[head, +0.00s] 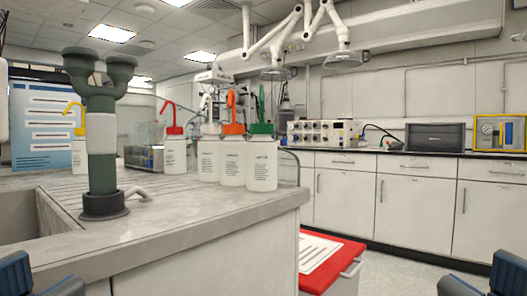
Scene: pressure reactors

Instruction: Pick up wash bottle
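Several white wash bottles stand upright on the grey bench: one with a red cap (175,154), a white-topped one (209,158), one with an orange cap (233,160) and one with a green cap (262,163) nearest the bench's right end. A yellow-capped bottle (79,120) is partly hidden behind the green tap column. My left gripper (40,284) is at the bottom left corner and my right gripper (484,284) at the bottom right corner. Both are cut off by the frame edge, with their visible fingers apart, and are far from the bottles.
A dark green tap column (101,170) rises from the bench (170,215) beside a sink (18,215) at the left. A red-topped cart (338,250) stands by the bench end. Instruments (323,133) line the back counter. Open floor shows at right.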

